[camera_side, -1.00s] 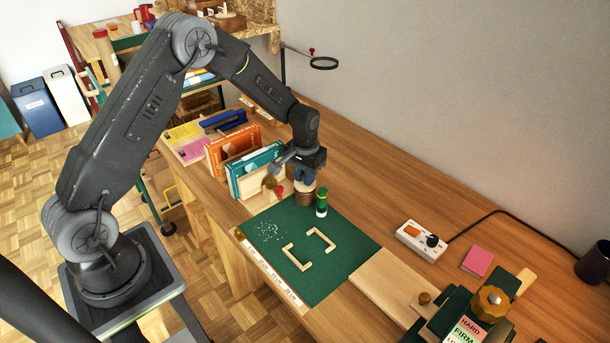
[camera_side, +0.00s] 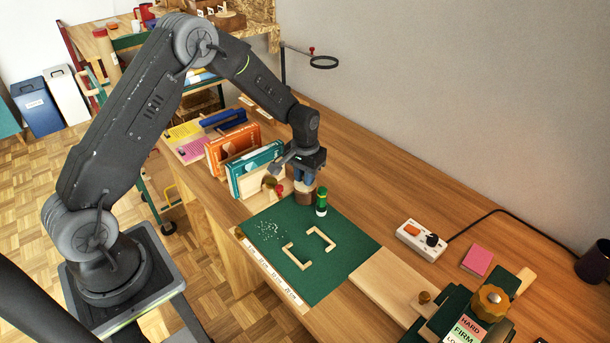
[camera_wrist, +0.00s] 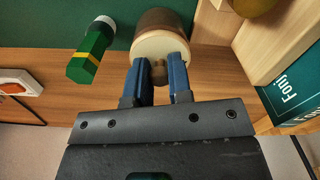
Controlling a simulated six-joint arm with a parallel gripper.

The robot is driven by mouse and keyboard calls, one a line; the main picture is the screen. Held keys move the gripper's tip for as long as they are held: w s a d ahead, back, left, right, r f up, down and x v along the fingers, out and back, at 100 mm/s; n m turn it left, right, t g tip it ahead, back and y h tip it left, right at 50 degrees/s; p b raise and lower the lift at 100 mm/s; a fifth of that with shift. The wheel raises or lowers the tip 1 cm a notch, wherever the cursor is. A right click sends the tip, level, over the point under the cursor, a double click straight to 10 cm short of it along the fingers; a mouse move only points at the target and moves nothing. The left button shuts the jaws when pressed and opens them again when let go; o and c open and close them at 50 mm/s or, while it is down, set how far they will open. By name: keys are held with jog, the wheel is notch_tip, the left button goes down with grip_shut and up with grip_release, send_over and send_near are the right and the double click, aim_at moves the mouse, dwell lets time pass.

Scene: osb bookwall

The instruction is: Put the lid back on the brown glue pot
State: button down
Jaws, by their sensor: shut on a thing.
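The brown glue pot (camera_side: 304,198) stands at the far end of the green mat, below my gripper (camera_side: 304,180). In the wrist view the brown pot (camera_wrist: 165,19) is at the top centre. A pale round lid (camera_wrist: 160,44) with a small brown knob (camera_wrist: 157,72) lines up with its mouth. My gripper's blue fingers (camera_wrist: 162,68) are shut on the lid's knob. No gap shows between lid and pot, but I cannot tell whether the lid is fully seated. The pot's far side is hidden.
A green bottle (camera_side: 321,202) stands close beside the pot. Boxed books (camera_side: 254,170) stand to the left, with small red and brown items near them. The green mat (camera_side: 330,270) holds pale wooden corner pieces and white crumbs. A wall runs along the right.

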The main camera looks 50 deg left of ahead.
jog(key=c, duration=1)
grip_release()
jog(key=shift+o, duration=0.6)
jog(key=o, duration=0.4)
jog(key=shift+r, duration=3.5)
jog(key=shift+c, duration=0.3)
